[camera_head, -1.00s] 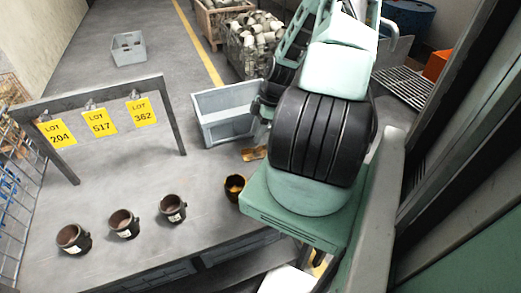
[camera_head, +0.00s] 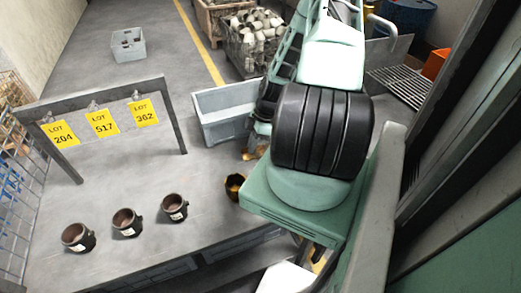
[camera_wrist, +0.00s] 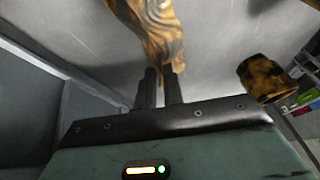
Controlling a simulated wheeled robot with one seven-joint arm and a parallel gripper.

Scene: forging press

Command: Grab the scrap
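A scorched, yellow-brown irregular piece, which looks like the scrap (camera_wrist: 158,28), lies on the grey surface at the top middle of the wrist view. It also shows in the head view (camera_head: 247,155), partly hidden by my arm. My gripper (camera_wrist: 160,76) has its two dark fingers close together, with a narrow gap between them. The fingertips overlap the piece's near narrow end in the picture. I cannot tell whether they touch or grip it. In the head view the fingers are hidden behind my arm.
A scorched cup (camera_head: 234,186) stands nearby and shows right in the wrist view (camera_wrist: 264,79). Three dark cups, such as this one (camera_head: 174,207), stand left. A lot-tag frame (camera_head: 178,125) stands behind them. A grey bin (camera_head: 222,132) is close beyond the table.

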